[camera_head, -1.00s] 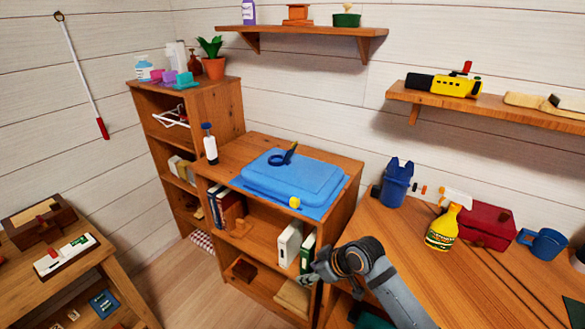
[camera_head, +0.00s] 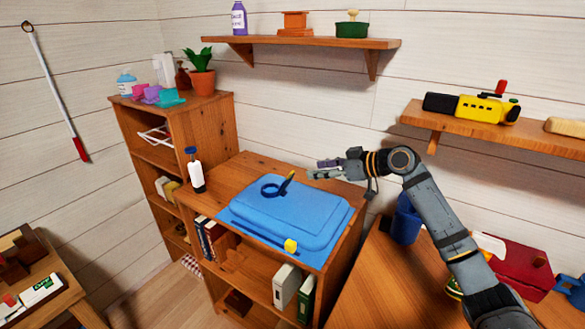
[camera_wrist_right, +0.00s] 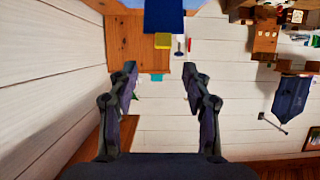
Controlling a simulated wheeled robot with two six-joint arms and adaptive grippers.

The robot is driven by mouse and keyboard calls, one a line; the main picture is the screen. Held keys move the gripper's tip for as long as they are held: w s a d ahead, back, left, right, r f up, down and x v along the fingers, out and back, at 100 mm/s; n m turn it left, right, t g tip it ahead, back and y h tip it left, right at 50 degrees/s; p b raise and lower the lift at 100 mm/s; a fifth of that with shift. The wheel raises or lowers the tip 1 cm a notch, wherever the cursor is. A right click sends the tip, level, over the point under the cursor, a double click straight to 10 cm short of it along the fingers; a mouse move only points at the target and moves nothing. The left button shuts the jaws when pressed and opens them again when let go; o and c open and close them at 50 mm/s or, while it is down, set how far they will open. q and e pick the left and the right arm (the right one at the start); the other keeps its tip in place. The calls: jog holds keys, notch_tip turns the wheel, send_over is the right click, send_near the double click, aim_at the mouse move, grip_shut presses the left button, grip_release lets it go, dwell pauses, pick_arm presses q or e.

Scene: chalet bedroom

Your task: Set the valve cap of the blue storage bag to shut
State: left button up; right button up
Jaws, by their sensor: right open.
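The blue storage bag (camera_head: 285,217) lies flat on top of the low wooden bookcase. A small yellow piece (camera_head: 291,246), seemingly its valve cap, sits at the bag's front edge; whether it is open or shut is too small to tell. A dark blue ring-shaped item with a yellow end (camera_head: 272,188) lies on the bag's back part. My right gripper (camera_head: 318,170) is open and empty, raised above the back right of the bag and apart from the cap. Its spread fingers show in the right wrist view (camera_wrist_right: 160,70). My left gripper is out of view.
A white bottle with a blue cap (camera_head: 196,172) stands left of the bag. A wall shelf (camera_head: 310,42) hangs behind. On the right desk are a blue container (camera_head: 405,222) and a red box (camera_head: 520,262). Space above the bag's front is clear.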

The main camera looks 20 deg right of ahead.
aim_at(292, 172)
jog(key=p+x, duration=0.1)
jog(key=x, duration=0.3)
jog(key=p+x, duration=0.1)
jog(key=x, duration=0.4)
jog(key=shift+a+p, duration=0.4)
jog(key=shift+a, duration=0.05)
jog(key=shift+w+a+f, duration=0.1)
jog(key=shift+w+f, duration=0.15)
jog(key=c, duration=0.7)
grip_shut()
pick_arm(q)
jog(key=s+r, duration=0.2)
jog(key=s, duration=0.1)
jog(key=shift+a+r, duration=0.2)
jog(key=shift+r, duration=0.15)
